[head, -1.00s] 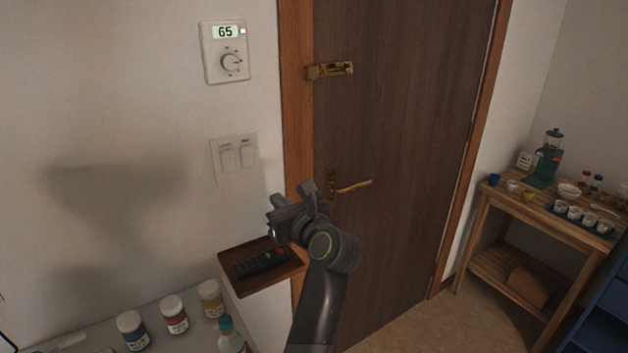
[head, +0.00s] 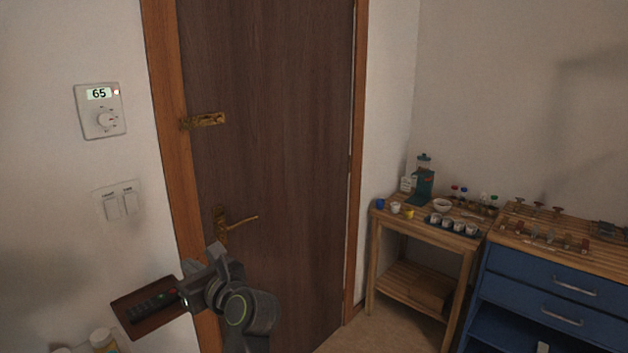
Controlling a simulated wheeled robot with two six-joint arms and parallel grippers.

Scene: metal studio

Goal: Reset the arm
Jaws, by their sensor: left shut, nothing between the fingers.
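My left gripper (head: 203,268) shows in the lower part of the head view, with its arm coming up from the bottom edge. It is shut and holds nothing. It is in front of the door's left frame, just right of a small brown shelf that bears a black remote (head: 152,306). My right gripper is not in view.
The brown door (head: 270,150) is closed, with a brass handle (head: 238,222) and a brass latch (head: 206,120). A thermostat (head: 101,110) reading 65 and light switches (head: 120,204) are on the left wall. A wooden table (head: 410,227) and blue cabinet (head: 545,290) stand right.

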